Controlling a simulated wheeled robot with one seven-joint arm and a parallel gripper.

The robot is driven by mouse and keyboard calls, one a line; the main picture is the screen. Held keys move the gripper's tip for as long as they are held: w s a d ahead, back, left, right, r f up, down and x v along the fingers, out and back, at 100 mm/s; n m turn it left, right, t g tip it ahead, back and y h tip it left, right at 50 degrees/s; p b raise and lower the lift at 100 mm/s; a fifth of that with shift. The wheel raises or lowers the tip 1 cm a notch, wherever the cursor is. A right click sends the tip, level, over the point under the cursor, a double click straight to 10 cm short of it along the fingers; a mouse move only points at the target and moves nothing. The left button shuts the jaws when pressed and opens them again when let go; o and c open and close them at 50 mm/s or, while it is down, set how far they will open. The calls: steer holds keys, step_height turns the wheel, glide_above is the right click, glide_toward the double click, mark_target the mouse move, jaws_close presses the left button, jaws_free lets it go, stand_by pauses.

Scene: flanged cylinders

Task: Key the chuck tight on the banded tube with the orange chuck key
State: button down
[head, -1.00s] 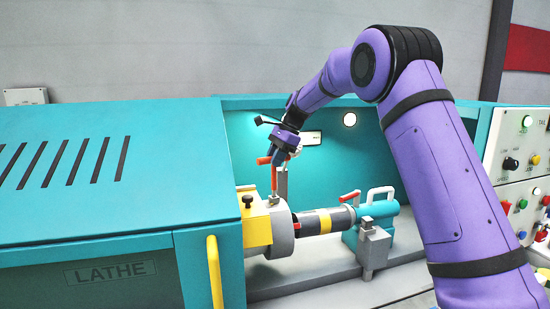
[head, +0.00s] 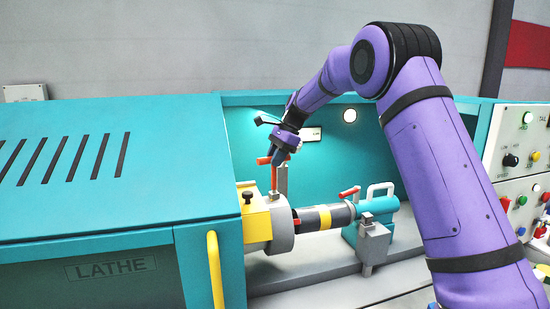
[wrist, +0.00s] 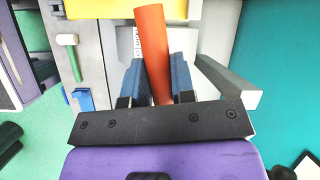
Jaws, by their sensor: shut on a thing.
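The orange chuck key (head: 275,172) stands upright on top of the grey chuck (head: 281,225), its lower end at the chuck's rim. My gripper (head: 280,159) is shut on the key's upper part. In the wrist view the orange handle (wrist: 152,45) runs between the two blue fingers of my gripper (wrist: 158,80). The banded tube (head: 322,218), dark grey with a yellow band, lies level with its left end at the chuck and its right end toward the teal tailstock (head: 375,214). Whether the key's tip is seated in the chuck is hidden.
A yellow headstock block (head: 256,226) is left of the chuck. A grey post (head: 283,180) stands just behind the key. A grey tool block (head: 374,243) is in front of the tailstock, which carries a red lever (head: 349,192). The teal lathe cover (head: 100,190) fills the left.

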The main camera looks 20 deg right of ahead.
steer(key=shift+f, duration=0.4)
steer(key=shift+f+m+t+h, duration=0.15)
steer(key=shift+m+t, duration=0.4)
steer(key=shift+m, duration=0.65)
steer(key=shift+r+m+t+h, duration=0.15)
steer(key=shift+m+t, duration=0.4)
steer(key=shift+m, duration=0.65)
steer(key=shift+f, duration=0.1)
